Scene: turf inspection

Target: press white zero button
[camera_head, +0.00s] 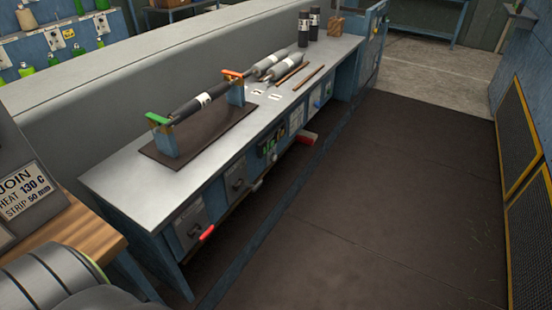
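I cannot make out a white zero button in this view. A long grey bench (118,183) runs from the lower left to the upper right. Its front carries small panels and boxes, including a dark panel with green marks (270,146), a white panel (297,121) and a pale blue panel (321,98). Their details are too small to read. A black rod with a white label (203,99) rests across two blue stands on a dark plate (205,147). Neither of my grippers is in view.
Grey cylinders (279,65), brown sticks (307,77) and two dark bottles (303,28) occupy the bench's far end. A red handle (207,232) sticks out from its front. A lettered sign (29,193) stands at left. The dark floor (385,205) right of the bench is clear.

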